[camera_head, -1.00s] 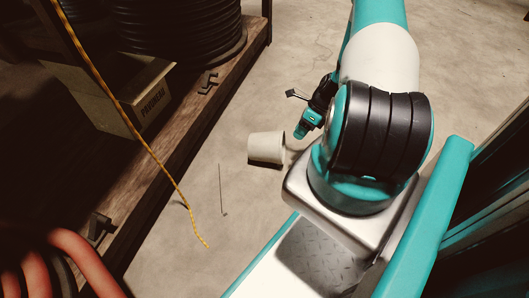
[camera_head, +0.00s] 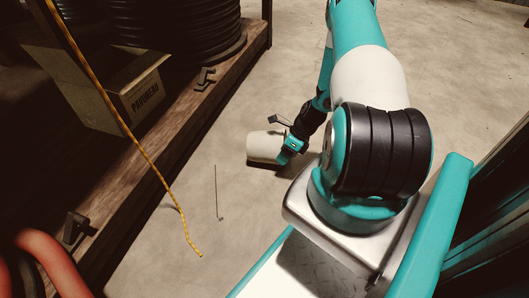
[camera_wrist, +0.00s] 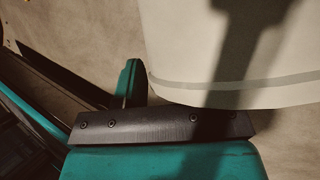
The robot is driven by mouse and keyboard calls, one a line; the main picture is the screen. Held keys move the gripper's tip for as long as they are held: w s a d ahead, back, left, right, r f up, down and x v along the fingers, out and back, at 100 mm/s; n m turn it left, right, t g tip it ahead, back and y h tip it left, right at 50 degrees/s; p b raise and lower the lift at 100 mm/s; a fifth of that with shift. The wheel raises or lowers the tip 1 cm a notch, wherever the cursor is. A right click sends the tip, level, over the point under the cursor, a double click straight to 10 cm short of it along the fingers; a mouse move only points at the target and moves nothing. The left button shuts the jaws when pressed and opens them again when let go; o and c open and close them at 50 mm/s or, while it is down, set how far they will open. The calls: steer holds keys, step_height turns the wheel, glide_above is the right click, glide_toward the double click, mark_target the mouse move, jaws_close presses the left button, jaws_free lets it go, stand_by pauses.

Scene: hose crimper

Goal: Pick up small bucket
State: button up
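The small bucket (camera_head: 264,147) is pale beige and sits on the concrete floor, left of my arm in the head view. My gripper (camera_head: 289,151) is down at the bucket's right side and overlaps its edge in this view. In the wrist view the bucket (camera_wrist: 235,50) fills the upper right, with a grey band near its lower edge. One teal finger (camera_wrist: 131,82) shows left of the bucket. The other finger is hidden, so I cannot tell how far the gripper is open or whether it touches the bucket.
A wooden shelf (camera_head: 185,125) on the left holds a labelled box (camera_head: 140,95) and a black hose coil (camera_head: 185,30). A yellow cord (camera_head: 150,155) and a thin rod (camera_head: 217,190) are left of the bucket. Open floor lies beyond the bucket.

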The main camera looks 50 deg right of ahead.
jaws_close()
stand_by(0.3)
